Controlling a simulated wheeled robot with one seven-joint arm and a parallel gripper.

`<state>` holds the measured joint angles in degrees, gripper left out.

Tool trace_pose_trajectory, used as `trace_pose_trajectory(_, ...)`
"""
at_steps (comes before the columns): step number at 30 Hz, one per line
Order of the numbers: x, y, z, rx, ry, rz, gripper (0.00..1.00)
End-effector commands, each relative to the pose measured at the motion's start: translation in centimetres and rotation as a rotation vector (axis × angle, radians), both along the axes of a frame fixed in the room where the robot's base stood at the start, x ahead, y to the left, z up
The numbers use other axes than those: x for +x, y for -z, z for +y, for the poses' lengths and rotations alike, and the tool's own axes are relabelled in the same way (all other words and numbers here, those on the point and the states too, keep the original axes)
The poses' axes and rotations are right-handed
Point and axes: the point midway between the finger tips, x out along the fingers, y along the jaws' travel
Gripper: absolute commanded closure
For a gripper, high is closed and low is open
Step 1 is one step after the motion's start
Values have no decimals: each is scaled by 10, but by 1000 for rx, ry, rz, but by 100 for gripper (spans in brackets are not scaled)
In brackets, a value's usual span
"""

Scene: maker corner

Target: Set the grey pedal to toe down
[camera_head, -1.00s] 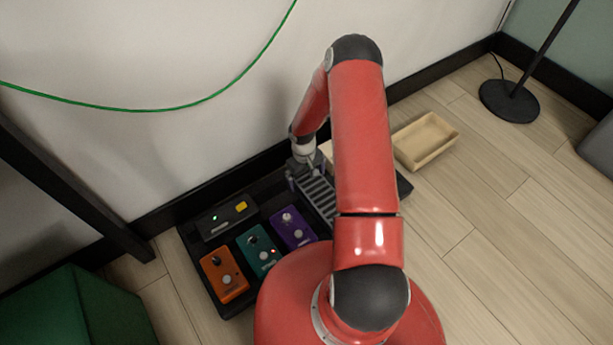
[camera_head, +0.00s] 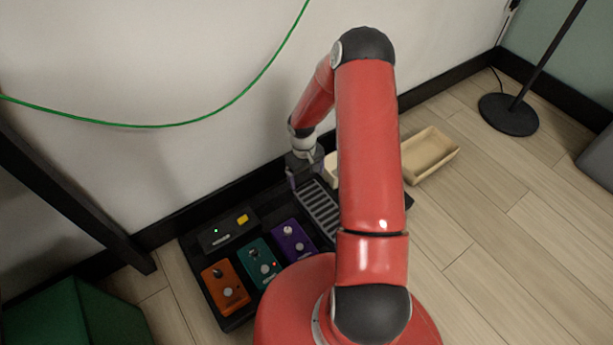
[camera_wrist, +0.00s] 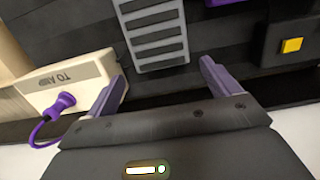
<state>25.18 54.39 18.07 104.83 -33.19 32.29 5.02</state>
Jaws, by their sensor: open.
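The grey pedal (camera_head: 321,208) has a ribbed top plate and lies on the black pedalboard, partly hidden behind my red arm in the head view. In the wrist view its ribbed end (camera_wrist: 155,38) shows beyond my fingers, near the picture's top. My gripper (camera_head: 301,180) is at the pedal's wall-side end. In the wrist view my gripper (camera_wrist: 160,80) is open, with its two purple-grey fingers apart and nothing between them. The pedal's end lies just ahead of the gap. I cannot tell whether a finger touches it, or how the plate is tilted.
Orange (camera_head: 225,287), teal (camera_head: 260,262) and purple (camera_head: 293,241) pedals and a black box with a yellow button (camera_head: 227,230) share the board. A cream "TO AMP" box (camera_wrist: 68,82) with a purple plug is beside my gripper. A wooden tray (camera_head: 429,157) lies right.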

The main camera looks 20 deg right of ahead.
Motion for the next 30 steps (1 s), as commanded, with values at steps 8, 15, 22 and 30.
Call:
trace_pose_trajectory(8, -3, -83, -9, 14, 2, -91, 48)
trace_pose_trajectory(15, -5, -79, -9, 20, 0, -104, 80)
trace_pose_trajectory(22, -6, -31, -8, 21, -2, -101, 100)
trace_pose_trajectory(30, -5, 22, -8, 20, -1, -104, 100)
